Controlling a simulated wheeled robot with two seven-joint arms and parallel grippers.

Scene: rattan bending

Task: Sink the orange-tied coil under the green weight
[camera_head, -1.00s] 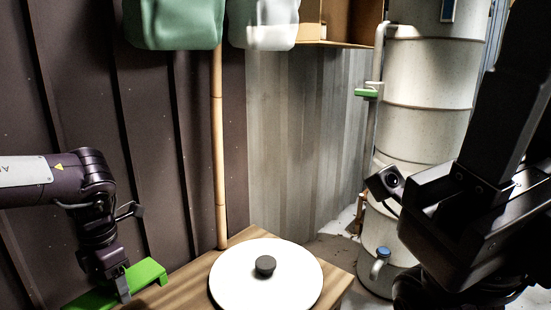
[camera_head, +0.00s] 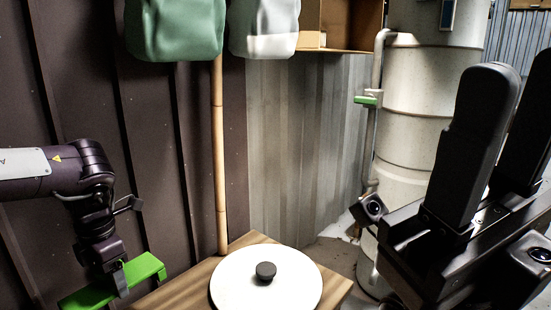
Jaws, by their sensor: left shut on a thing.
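A flat green weight (camera_head: 118,283) hangs in my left gripper (camera_head: 120,277) at the lower left. The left gripper is shut on it, beside the wooden table's left side. My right gripper (camera_head: 510,95) is close to the camera at the right, its two black fingers pointing up and apart with nothing seen between them. The orange-tied coil is not in view.
A round white lid with a dark knob (camera_head: 266,289) lies on the wooden table (camera_head: 185,290). A bamboo pole (camera_head: 219,160) stands behind it. A tall pale cylinder (camera_head: 420,110) with a pipe stands at the right. Green and white jugs (camera_head: 175,28) are above.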

